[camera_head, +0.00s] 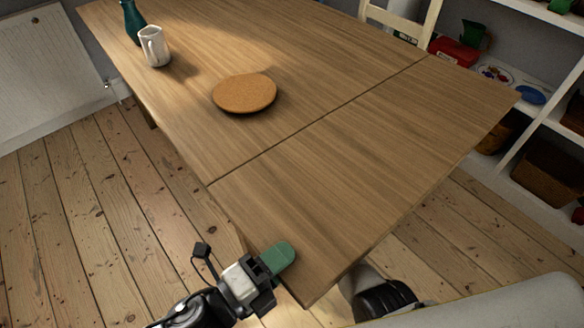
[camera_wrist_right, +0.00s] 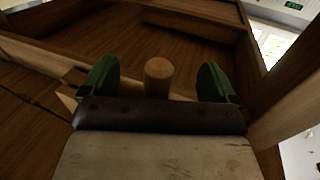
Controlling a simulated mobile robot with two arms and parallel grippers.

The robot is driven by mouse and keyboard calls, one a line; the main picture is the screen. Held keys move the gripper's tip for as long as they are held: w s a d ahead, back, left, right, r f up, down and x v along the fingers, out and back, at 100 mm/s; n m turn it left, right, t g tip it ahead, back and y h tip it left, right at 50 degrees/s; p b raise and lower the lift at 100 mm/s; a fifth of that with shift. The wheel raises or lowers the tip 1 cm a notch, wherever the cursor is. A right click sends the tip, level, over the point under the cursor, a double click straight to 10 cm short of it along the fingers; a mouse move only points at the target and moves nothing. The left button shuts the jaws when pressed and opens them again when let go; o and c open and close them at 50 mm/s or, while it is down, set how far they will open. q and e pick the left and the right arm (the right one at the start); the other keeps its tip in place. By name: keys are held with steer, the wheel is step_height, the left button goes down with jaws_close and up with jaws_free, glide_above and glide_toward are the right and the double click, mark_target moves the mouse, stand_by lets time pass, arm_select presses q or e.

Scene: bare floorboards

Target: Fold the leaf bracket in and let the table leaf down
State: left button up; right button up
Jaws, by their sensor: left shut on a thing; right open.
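The table leaf (camera_head: 385,165) is the near right section of the wooden table, level with the main top (camera_head: 300,60) across a thin seam. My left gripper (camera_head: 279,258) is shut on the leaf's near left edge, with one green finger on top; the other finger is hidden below. My right arm goes under the leaf, which hides its gripper in the head view. In the right wrist view my right gripper (camera_wrist_right: 158,88) is open, its green fingers on either side of a round wooden peg (camera_wrist_right: 158,70), apart from it. The peg is on the wooden bracket (camera_wrist_right: 62,62) under the leaf.
A cork mat (camera_head: 244,93), a white jug (camera_head: 154,46) and a teal vase (camera_head: 132,20) are on the main top. A chair (camera_head: 405,20) stands behind the table and shelves (camera_head: 520,130) stand at the right. The leaf's top is clear.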

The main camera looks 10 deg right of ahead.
arm_select(q)
steer(key=shift+w+r, duration=0.15)
steer(key=shift+r, duration=0.2)
arm_select(e)
steer(key=shift+o, duration=0.7)
steer(key=s+d+f, duration=0.1)
steer(key=s+f, duration=0.2)
steer(key=s, duration=0.4)
steer(key=shift+d, duration=0.15)
steer(key=shift+s, duration=0.1)
steer(key=s+d, duration=0.2)
steer(key=s, duration=0.9)
steer(key=shift+s, duration=0.3)
